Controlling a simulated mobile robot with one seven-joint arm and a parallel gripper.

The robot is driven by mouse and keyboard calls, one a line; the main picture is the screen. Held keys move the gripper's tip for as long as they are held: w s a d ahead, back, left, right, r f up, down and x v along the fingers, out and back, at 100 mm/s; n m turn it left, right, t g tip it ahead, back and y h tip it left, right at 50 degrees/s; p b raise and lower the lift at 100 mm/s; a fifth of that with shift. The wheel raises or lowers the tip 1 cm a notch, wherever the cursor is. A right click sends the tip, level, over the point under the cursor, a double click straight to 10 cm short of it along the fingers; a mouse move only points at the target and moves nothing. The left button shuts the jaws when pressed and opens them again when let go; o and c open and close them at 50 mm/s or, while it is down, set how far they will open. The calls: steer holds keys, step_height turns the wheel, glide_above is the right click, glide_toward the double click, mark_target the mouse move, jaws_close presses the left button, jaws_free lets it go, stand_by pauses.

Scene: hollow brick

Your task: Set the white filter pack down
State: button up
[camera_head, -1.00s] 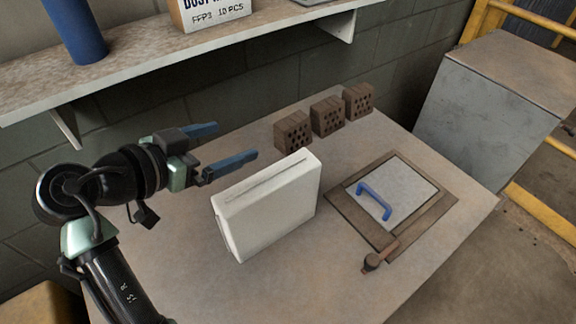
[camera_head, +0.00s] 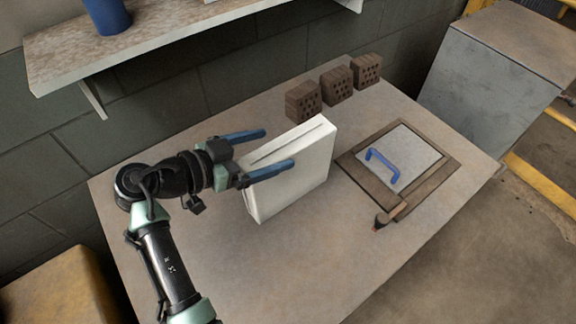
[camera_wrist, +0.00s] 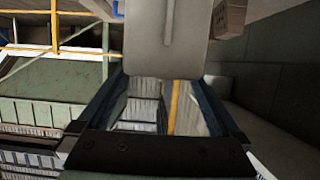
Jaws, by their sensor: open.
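The white filter pack (camera_head: 292,178) is a pale box standing upright on its narrow side on the table (camera_head: 330,245), with a thin slot line along its top. My gripper (camera_head: 280,149) is open at the pack's upper left end. In the head view the near finger overlaps the pack's face and the far finger lies beyond its top edge. In the wrist view the pack (camera_wrist: 165,35) shows at the top, ahead of the spread fingers (camera_wrist: 165,88). I cannot tell whether either finger touches it.
Several hollow bricks (camera_head: 336,87) stand in a row at the table's back. A framed plate (camera_head: 412,150) with a blue handle (camera_head: 382,164) lies right of the pack, a wooden-handled tool (camera_head: 387,217) at its front. A shelf (camera_head: 170,52) overhangs the back left. The table front is clear.

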mark_target(310, 145)
steer(key=shift+x, duration=1.45)
jaws_close()
